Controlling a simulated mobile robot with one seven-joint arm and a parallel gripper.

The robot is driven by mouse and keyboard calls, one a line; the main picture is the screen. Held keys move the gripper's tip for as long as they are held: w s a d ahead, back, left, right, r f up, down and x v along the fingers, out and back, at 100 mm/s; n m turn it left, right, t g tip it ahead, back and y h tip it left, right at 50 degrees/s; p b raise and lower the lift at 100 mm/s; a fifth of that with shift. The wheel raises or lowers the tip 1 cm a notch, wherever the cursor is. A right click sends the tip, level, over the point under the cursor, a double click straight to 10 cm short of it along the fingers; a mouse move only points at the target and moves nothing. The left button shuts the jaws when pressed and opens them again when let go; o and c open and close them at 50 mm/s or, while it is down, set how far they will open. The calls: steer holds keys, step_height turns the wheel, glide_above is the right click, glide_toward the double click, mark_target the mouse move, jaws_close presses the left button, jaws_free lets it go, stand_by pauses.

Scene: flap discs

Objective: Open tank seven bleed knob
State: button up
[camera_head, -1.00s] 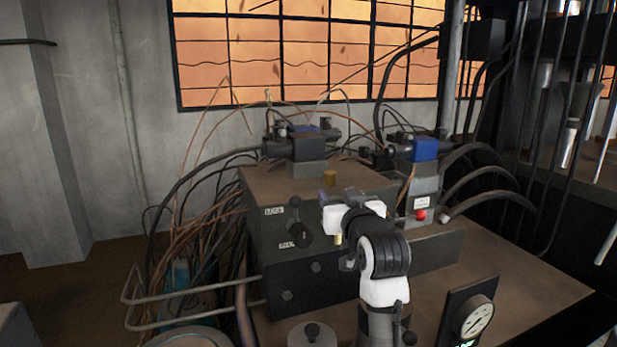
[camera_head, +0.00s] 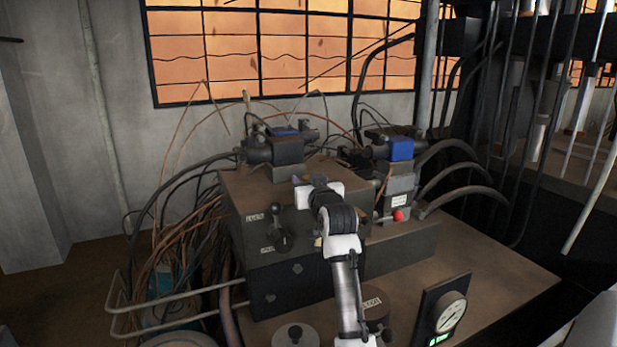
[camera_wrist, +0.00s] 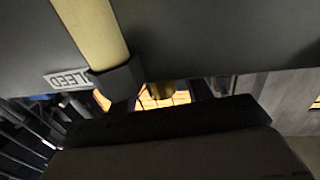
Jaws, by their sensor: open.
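My gripper (camera_head: 318,190) is at the front of a dark metal tank block (camera_head: 300,222), seen from behind in the head view. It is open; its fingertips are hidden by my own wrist. In the wrist view a label reading "LEED" (camera_wrist: 70,80), partly cut off and upside down, sits on a grey face. Beside it a pale brass rod (camera_wrist: 92,30) ends in a dark hex piece (camera_wrist: 118,80). A rounded brass piece (camera_wrist: 164,92) shows further off. I cannot tell which of these is the bleed knob, or whether my gripper touches it.
A gauge (camera_head: 450,312) stands at the front right. Blue-topped valves (camera_head: 401,149) with hoses and a red button (camera_head: 398,215) are behind. A bent rail (camera_head: 165,297) juts out left.

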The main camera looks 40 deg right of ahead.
steer(key=shift+w, duration=0.15)
steer(key=c, duration=1)
steer(key=shift+o, duration=0.2)
